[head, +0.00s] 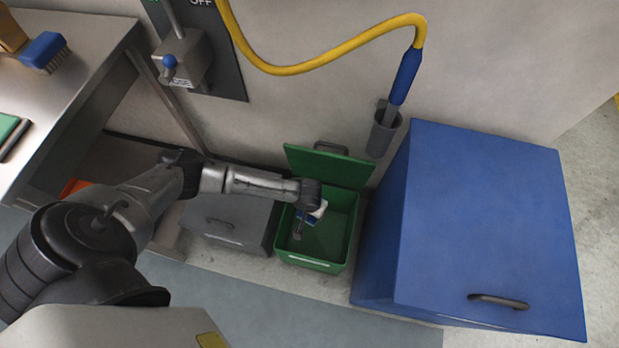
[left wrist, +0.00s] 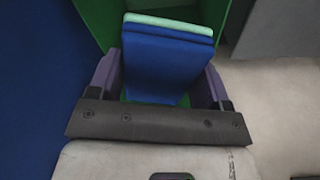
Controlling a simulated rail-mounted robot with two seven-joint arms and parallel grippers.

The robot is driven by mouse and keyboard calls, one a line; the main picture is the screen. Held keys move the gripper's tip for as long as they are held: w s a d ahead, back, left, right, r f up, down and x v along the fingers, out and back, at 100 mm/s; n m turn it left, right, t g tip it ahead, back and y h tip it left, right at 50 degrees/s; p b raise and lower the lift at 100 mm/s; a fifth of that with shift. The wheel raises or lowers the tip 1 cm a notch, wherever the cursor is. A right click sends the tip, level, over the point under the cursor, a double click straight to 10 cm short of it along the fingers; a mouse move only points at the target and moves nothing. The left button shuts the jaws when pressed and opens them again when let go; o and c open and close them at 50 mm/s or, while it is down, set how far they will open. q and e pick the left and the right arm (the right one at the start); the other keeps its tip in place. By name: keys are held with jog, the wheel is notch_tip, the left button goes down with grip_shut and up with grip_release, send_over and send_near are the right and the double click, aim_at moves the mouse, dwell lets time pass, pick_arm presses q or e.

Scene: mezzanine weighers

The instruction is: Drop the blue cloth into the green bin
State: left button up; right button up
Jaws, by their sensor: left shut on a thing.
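The green bin (head: 318,264) stands on the floor with its lid (head: 328,165) open against the wall side. My left gripper (head: 300,232) reaches down over the bin's opening, toward its left side. In the left wrist view, the gripper (left wrist: 160,85) is shut on the folded blue cloth (left wrist: 165,62), which shows a pale green edge at its far end. The bin's green wall (left wrist: 95,20) shows around and beyond the cloth. In the head view the cloth is small and mostly hidden by the gripper. My right gripper is not in view.
A large blue chest (head: 480,220) stands close to the bin's right. A grey lidded bin (head: 225,222) stands at its left. A yellow hose (head: 320,62) hangs on the wall above. A steel table (head: 60,90) with a blue brush (head: 43,50) is at the upper left.

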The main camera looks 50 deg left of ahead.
pick_arm(q)
notch_tip(320, 180, down, 12)
jog(key=b, duration=1.1)
jog(key=shift+s+a+r, duration=0.15)
jog(key=shift+a+r, duration=0.05)
jog(key=shift+a, duration=0.2)
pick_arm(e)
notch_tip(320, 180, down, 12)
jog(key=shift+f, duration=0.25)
pick_arm(q)
jog(key=o, duration=0.9)
jog(key=r+p, duration=0.2)
jog(key=r, duration=0.2)
jog(key=s+r+p, duration=0.1)
jog(key=r+p, duration=0.2)
jog(key=r, duration=0.1)
jog(key=r+p, duration=0.2)
jog(key=r, duration=0.2)
jog(key=shift+s+d+r+p, duration=0.15)
jog(key=shift+s+d+p, duration=0.05)
jog(key=shift+p, duration=0.2)
jog(key=shift+r+p, duration=0.35)
jog(key=shift+r, duration=0.4)
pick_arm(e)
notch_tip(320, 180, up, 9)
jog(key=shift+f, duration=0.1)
